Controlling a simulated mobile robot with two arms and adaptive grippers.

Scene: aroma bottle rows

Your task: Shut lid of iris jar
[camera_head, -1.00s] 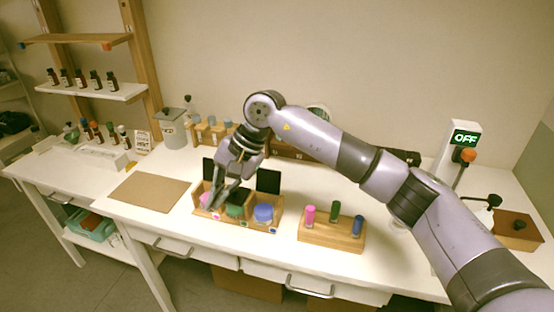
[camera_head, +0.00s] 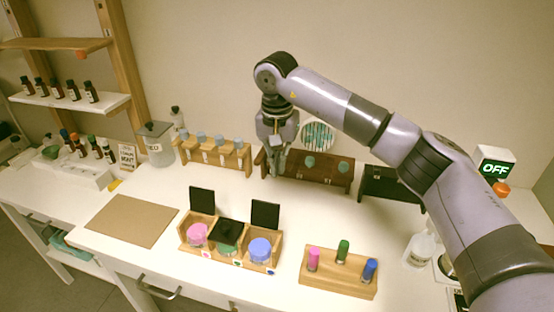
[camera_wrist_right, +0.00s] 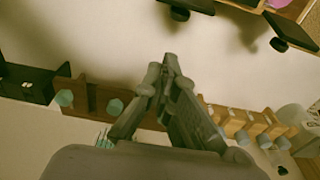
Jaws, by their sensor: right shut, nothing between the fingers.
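A wooden box (camera_head: 215,247) with three compartments stands on the white table, holding a pink jar (camera_head: 197,234), a green jar (camera_head: 226,249) and a blue jar (camera_head: 260,249). I cannot read which one is iris. The left black lid (camera_head: 202,200) and right black lid (camera_head: 265,214) stand upright behind the pink and blue jars. The middle black lid (camera_head: 229,231) lies down over the green jar, hiding its top; I cannot tell whether it is fully flat. My right gripper (camera_head: 277,172) is shut and empty, above and behind the box; it also shows in the right wrist view (camera_wrist_right: 170,68).
A dark wooden rack (camera_head: 330,177) is close behind my right gripper. A lighter rack with blue-topped bottles (camera_head: 215,153) stands to its left. A block with pink, green and blue vials (camera_head: 338,272) is right of the box. A brown mat (camera_head: 132,220) lies left.

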